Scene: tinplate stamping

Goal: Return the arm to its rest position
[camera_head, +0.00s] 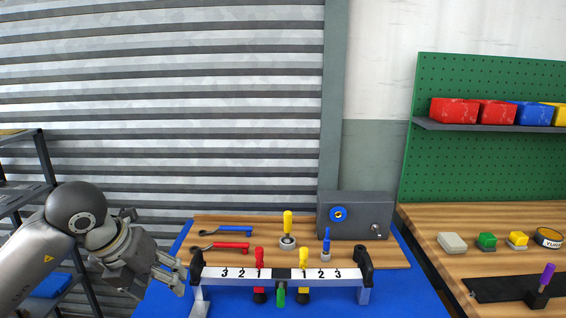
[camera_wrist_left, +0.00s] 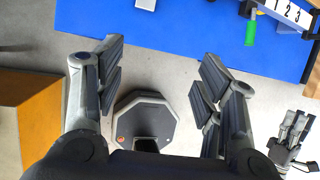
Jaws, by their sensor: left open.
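My left arm comes in from the left in the head view. Its gripper (camera_head: 172,272) is at the left edge of the blue table, close to the left end of the white numbered bar (camera_head: 280,275). In the left wrist view my left gripper (camera_wrist_left: 160,75) has its two fingers wide apart with nothing between them. The blue table top (camera_wrist_left: 200,30) and bare floor show beyond the fingers. What looks like my right gripper (camera_wrist_left: 292,128) shows at the right edge of the left wrist view; whether it is open is unclear. It does not show in the head view.
A wooden board with red-handled (camera_head: 220,246) and blue-handled (camera_head: 227,229) tools lies behind the bar. A grey box (camera_head: 355,216) stands at its back right. A dark shelf rack (camera_head: 45,165) stands left, near my arm. A wooden bench (camera_head: 430,235) is at right.

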